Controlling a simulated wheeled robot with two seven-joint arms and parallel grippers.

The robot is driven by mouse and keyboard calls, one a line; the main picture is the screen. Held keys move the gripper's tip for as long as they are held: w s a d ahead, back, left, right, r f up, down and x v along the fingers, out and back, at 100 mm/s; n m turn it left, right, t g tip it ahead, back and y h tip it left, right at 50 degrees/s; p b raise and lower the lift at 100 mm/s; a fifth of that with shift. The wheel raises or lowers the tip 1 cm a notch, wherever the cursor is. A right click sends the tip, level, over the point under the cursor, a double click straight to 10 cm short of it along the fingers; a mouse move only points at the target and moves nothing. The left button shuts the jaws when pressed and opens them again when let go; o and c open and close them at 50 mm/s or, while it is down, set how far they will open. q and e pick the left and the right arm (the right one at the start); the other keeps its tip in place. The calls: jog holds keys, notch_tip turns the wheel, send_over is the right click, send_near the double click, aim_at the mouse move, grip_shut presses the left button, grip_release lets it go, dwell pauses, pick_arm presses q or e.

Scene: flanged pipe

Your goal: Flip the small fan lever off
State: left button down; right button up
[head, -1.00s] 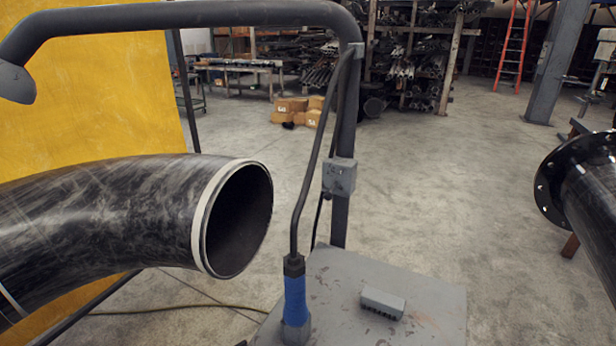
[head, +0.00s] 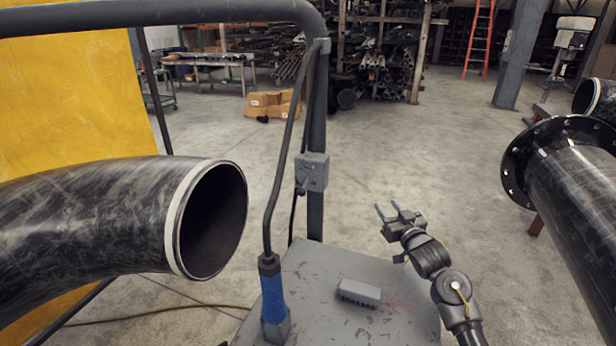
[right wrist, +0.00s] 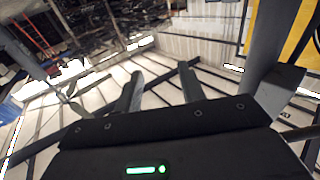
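A small grey switch box (head: 312,172) is fixed to the upright grey post in the head view. A small lever (head: 303,187) seems to stick out of its lower front; it is too small to read its position. My right gripper (head: 387,207) is to the right of the box and a little lower in the picture, apart from it. Its two fingers are spread with nothing between them, as the right wrist view (right wrist: 160,70) also shows. My left gripper is not in view.
The grey post (head: 316,110) joins an overhead tube. A blue-handled hose fitting (head: 273,298) stands on a grey plate (head: 400,318) below. A large black pipe elbow (head: 100,215) is at left, a flanged pipe (head: 575,180) at right. Open floor lies between post and flange.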

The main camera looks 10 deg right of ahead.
jog(key=s+a+r+m+g+y+p, duration=0.1)
jog(key=s+a+r+y+p, duration=0.15)
jog(key=a, duration=0.45)
jog(key=s+a+r+m+y+p, duration=0.1)
jog(key=s+a+r, duration=0.25)
jog(key=a, duration=0.35)
jog(key=m+y+p, duration=0.2)
jog(key=m+p, duration=0.1)
send_near(303, 193)
jog(key=shift+g+h, duration=0.25)
jog(key=shift+g, duration=0.05)
jog(key=p+x, duration=0.2)
jog(key=x, duration=0.9)
jog(key=shift+r, duration=0.15)
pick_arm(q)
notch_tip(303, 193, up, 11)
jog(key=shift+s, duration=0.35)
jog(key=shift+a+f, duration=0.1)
pick_arm(e)
grip_shut()
jog(key=shift+w+d+f+n+b, duration=0.15)
jog(key=shift+f+n+b, duration=0.4)
jog(key=shift+b, duration=0.4)
jog(key=shift+t, duration=0.4)
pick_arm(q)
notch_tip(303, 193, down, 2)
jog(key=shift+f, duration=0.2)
pick_arm(e)
jog(key=shift+r+n, duration=0.25)
